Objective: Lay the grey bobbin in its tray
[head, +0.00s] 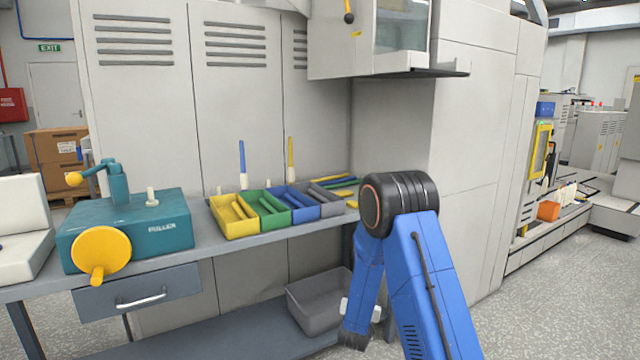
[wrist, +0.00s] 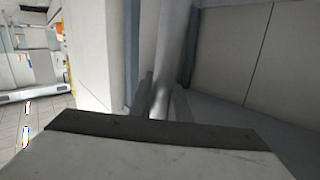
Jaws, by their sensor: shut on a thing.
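The tray stands on the bench as a row of coloured compartments, each holding bobbins of its colour: yellow (head: 236,233), green (head: 266,231), blue (head: 298,216) and grey (head: 333,208). In the head view my arm hangs down right of the bench, and my gripper's jaws cannot be made out there. In the wrist view my gripper (wrist: 163,106) shows two dark fingers closed on a pale, blurred thing between them, taken as the grey bobbin (wrist: 159,98). Most of it is hidden behind the gripper body. The gripper is well apart from the tray.
A blue bobbin (head: 242,160) and a yellow bobbin (head: 290,158) stand upright behind the tray. A teal winder (head: 125,230) with a yellow handwheel stands at the left of the bench. A grey bin (head: 312,312) sits on the lower shelf. A cabinet (head: 390,30) overhangs behind.

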